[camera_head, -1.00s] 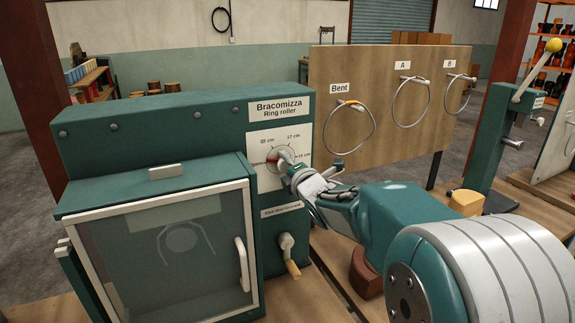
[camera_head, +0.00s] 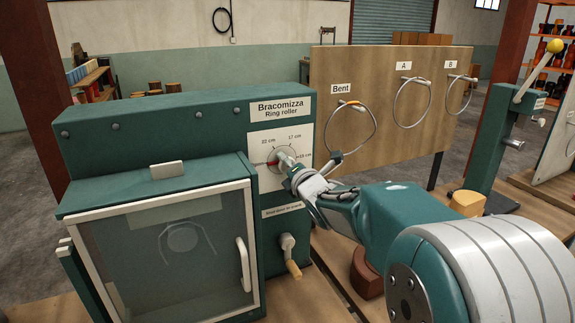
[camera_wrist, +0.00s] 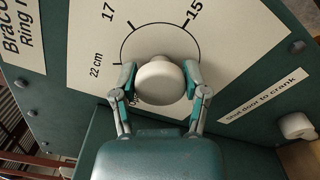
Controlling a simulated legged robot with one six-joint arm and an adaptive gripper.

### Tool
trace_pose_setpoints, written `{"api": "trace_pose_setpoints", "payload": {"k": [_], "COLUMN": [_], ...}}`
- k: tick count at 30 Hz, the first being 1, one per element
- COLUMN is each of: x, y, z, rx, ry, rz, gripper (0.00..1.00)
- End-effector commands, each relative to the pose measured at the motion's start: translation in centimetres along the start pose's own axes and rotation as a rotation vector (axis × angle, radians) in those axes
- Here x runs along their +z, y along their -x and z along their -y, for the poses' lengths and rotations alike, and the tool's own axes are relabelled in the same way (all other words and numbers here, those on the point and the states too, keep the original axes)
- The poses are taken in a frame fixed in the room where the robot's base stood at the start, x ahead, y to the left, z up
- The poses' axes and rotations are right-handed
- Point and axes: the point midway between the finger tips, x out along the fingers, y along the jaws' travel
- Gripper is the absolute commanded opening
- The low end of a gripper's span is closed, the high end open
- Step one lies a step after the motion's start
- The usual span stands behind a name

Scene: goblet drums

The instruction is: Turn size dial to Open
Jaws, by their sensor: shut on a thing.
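The size dial (camera_head: 284,155) is on a white scale plate (camera_head: 302,137) on the front of the green ring roller (camera_head: 180,122). The plate reads 22 cm, 17 cm and 15 cm in the head view; an Open mark is not readable. A small red mark shows at the dial's left side. In the wrist view the round white dial knob (camera_wrist: 161,80) sits between both fingers of my gripper (camera_wrist: 161,86), which is shut on it. In the head view my gripper (camera_head: 296,173) reaches the dial from the lower right and partly hides it.
The roller's glass door (camera_head: 160,250) with a white handle (camera_head: 243,263) is shut, left of my arm. A crank (camera_head: 289,254) is below the dial. A board (camera_head: 385,80) with hanging rings labelled Bent, A and B stands behind my arm.

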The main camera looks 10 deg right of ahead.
Motion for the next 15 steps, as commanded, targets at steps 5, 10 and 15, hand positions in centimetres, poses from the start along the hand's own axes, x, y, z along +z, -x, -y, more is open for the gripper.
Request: {"api": "trace_pose_setpoints", "payload": {"k": [5, 10, 15], "x": [-0.38, -0.22, -0.13], "y": [0.02, 0.02, 0.04], "z": [0.56, 0.36, 0.24], "rx": [-0.013, -0.008, -0.006], "ry": [-0.001, -0.001, -0.001], "rz": [-0.008, -0.005, -0.003], "gripper": [0.93, 0.93, 0.93]}}
